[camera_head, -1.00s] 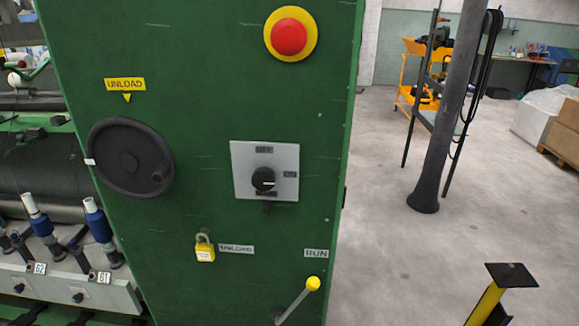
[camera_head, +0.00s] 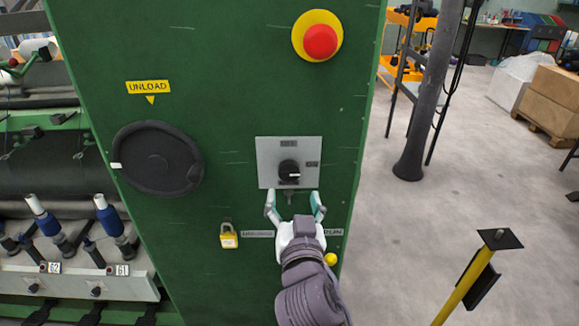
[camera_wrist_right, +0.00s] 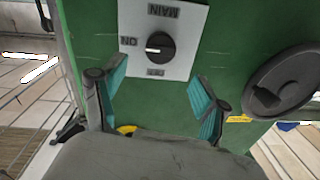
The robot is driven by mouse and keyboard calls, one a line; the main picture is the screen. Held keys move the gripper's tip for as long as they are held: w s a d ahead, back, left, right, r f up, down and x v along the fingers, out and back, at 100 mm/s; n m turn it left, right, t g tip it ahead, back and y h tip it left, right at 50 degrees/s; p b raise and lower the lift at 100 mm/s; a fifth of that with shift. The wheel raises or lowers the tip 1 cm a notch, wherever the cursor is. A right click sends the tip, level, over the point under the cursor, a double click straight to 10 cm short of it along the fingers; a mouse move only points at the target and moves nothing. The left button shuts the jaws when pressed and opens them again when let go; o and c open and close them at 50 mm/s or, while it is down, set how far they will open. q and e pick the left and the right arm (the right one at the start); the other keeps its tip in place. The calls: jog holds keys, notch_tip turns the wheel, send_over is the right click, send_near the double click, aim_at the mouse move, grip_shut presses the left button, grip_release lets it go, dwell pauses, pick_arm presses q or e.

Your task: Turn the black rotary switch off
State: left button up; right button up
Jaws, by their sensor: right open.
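The black rotary switch (camera_head: 289,171) sits on a grey plate (camera_head: 266,152) on the green machine panel. Its white pointer mark points right, toward the ON label. In the right wrist view the switch (camera_wrist_right: 160,46) appears upside down, with its mark toward ON. My right gripper (camera_head: 295,205) is open and empty, its fingertips at the plate's lower edge, just below the switch. In the wrist view the teal finger pads stand wide apart with the switch beyond them. My left gripper is not in view.
A red emergency button (camera_head: 320,42) is above the plate. A black handwheel (camera_head: 158,160) is to the left, and a yellow padlock (camera_head: 228,236) is lower left. A yellow-knobbed lever (camera_head: 330,259) is partly behind my right arm. A yellow post (camera_head: 465,275) stands at right.

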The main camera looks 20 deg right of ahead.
aim_at(290, 173)
jog(key=p+x, duration=0.2)
jog(key=x, duration=0.5)
jog(key=shift+w+d+r, duration=0.1)
jog(key=shift+w+d, duration=0.05)
jog(key=shift+w, duration=0.75)
jog(key=c, duration=1.1)
jog(key=shift+c, duration=0.2)
